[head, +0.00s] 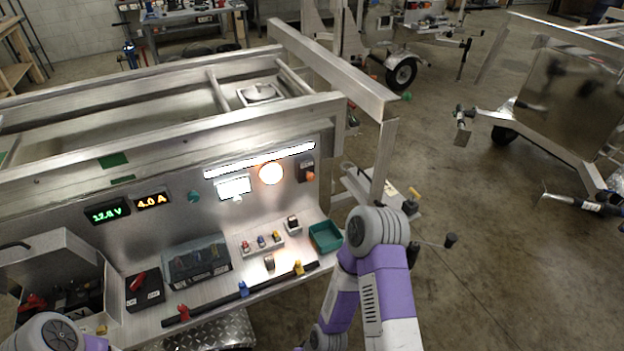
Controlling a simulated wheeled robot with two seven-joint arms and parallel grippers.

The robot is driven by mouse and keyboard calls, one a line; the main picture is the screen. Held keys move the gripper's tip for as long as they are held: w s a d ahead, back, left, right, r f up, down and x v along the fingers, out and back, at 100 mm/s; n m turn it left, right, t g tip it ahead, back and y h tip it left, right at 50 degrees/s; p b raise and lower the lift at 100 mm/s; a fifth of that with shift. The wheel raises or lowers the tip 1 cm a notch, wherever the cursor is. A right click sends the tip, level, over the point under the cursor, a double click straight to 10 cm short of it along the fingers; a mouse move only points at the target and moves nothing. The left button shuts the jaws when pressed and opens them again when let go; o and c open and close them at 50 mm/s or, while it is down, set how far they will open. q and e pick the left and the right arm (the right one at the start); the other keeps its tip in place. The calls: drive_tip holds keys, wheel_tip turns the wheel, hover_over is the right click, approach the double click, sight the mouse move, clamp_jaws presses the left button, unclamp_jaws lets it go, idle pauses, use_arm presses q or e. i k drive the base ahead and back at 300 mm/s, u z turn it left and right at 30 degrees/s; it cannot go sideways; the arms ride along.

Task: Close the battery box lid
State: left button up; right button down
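The battery box (113,291) is a grey metal box at the left end of the trailer's bench. Its lid (45,252) stands raised and tilted over the box, so the front is open. Dark battery parts (85,297) and a red terminal (35,304) show inside. Neither of my grippers is in view. Only a round joint of my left arm shows at the bottom left, in front of the box. My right arm's purple and white links are at the bottom centre, to the right of the bench.
A black box with a red switch (145,290), a dark battery-like block (197,260), small coloured parts (262,242) and a green tray (325,237) stand along the bench. A dark rail (240,291) with coloured clips runs along its front edge. Open floor (500,260) lies to the right.

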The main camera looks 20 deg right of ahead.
sight(32, 254)
drive_tip(key=k, duration=0.5)
drive_tip(key=u, duration=1.9)
drive_tip(key=i, duration=1.2)
drive_tip(key=z, duration=0.85)
